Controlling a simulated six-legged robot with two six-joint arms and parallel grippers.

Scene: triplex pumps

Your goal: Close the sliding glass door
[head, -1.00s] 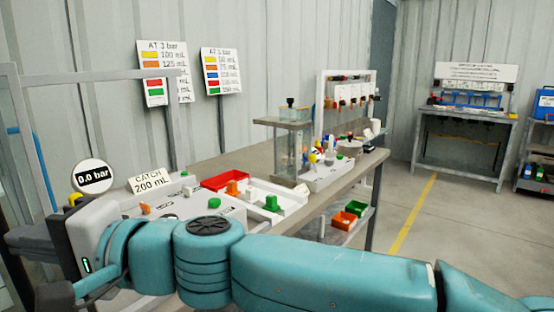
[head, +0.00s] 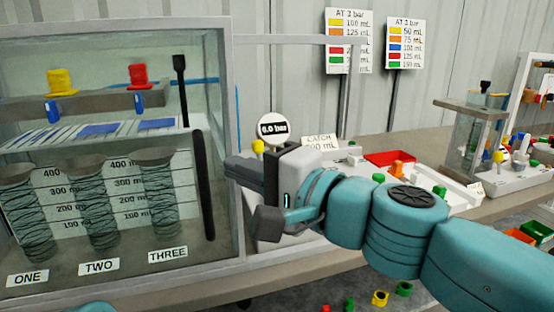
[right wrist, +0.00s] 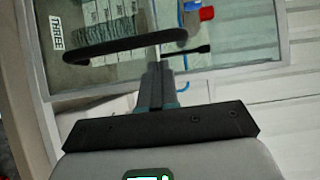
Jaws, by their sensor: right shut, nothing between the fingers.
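The sliding glass door (head: 110,150) is the clear pane on the left in the head view, in front of the springs ONE, TWO and THREE. Its black upright handle (head: 203,185) is near its right edge. My right gripper (head: 232,168) is shut and empty, just right of the handle and pointing left. In the right wrist view, the shut fingers (right wrist: 156,75) point at the handle (right wrist: 125,42); I cannot tell if they touch. My left gripper is out of view.
Behind the glass are yellow (head: 61,80) and red (head: 137,75) knobs and a black lever (head: 180,90). A 0.0 bar gauge (head: 272,128) stands behind my right gripper. A red tray (head: 390,158) and a glass tank (head: 468,140) are farther right on the bench.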

